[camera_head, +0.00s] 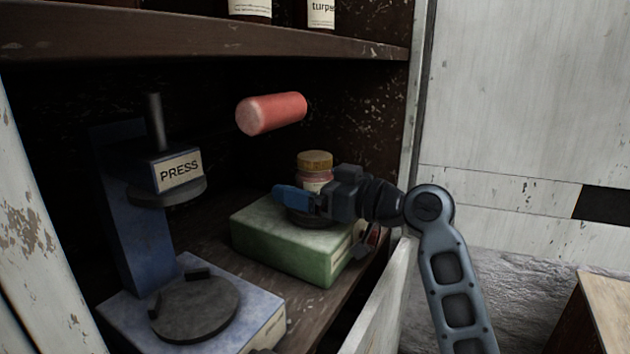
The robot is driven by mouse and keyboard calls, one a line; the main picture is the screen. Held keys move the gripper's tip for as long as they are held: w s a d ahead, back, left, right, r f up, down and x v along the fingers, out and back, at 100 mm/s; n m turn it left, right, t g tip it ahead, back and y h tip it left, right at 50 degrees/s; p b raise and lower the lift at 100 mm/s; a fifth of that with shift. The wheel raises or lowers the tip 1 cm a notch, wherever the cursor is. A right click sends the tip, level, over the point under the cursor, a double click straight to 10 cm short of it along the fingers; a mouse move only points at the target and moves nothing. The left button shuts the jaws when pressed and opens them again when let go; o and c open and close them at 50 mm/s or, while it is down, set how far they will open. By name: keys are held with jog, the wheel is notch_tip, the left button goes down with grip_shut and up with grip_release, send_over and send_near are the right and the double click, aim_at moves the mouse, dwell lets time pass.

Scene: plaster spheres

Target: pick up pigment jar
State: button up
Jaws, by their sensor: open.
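The pigment jar (314,175) has a gold-brown lid and a pale label over reddish contents. My gripper (290,197) reaches in from the right, at the height of the jar's lower part. Its blue fingertip lies in front of the jar and hides part of its lower body. The gripper is open. I cannot tell whether a finger touches the jar or where the far finger is.
A blue press (180,170) stands left of the green box. A red cylinder (271,113) appears in the air above and left of the jar. A shelf (200,42) with bottles runs overhead. The cabinet's right side wall (409,140) stands close to my arm.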

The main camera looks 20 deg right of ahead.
aim_at(306, 155)
jog(key=shift+c, duration=0.3)
jog(key=c, duration=1.3)
jog(key=shift+c, duration=0.2)
jog(key=shift+r, duration=0.15)
notch_tip(306, 155, up, 4)
jog(key=s+d+r, duration=0.5)
jog(key=d+r, duration=0.3)
jog(key=d, duration=0.2)
jog(key=shift+d, duration=0.25)
jog(key=shift+s+r, duration=0.1)
